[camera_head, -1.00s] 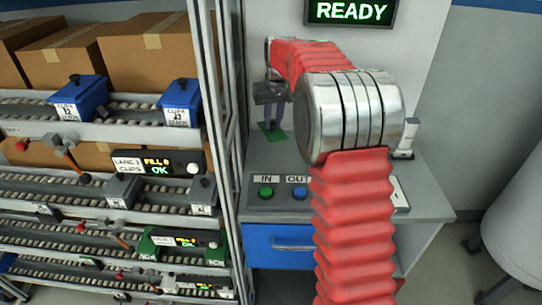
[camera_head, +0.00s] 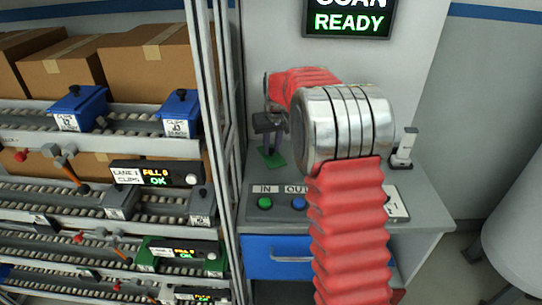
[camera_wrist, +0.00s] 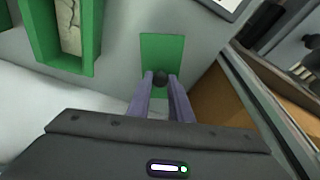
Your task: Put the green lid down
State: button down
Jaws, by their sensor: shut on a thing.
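The green lid (camera_wrist: 162,48) is a flat rectangle with a dark round knob (camera_wrist: 160,78). My gripper (camera_wrist: 161,84) is shut on this knob, with one grey-violet finger on either side. In the head view the lid (camera_head: 271,158) shows below my gripper (camera_head: 274,140), at the back left of the grey bench (camera_head: 425,195). I cannot tell whether the lid touches the bench top or hangs just above it.
An open green bin (camera_wrist: 92,60) with a pale cracked-looking piece inside stands left of the lid in the wrist view. Green (camera_head: 265,203) and blue (camera_head: 298,203) buttons sit at the bench front. A metal-framed rack (camera_head: 222,150) stands close on the left.

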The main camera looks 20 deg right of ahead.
aim_at(272, 151)
jog(key=shift+f, duration=0.1)
jog(key=shift+f, duration=1.75)
jog(key=c, duration=1.6)
grip_release()
jog(key=shift+f, duration=0.1)
jog(key=v, duration=1.2)
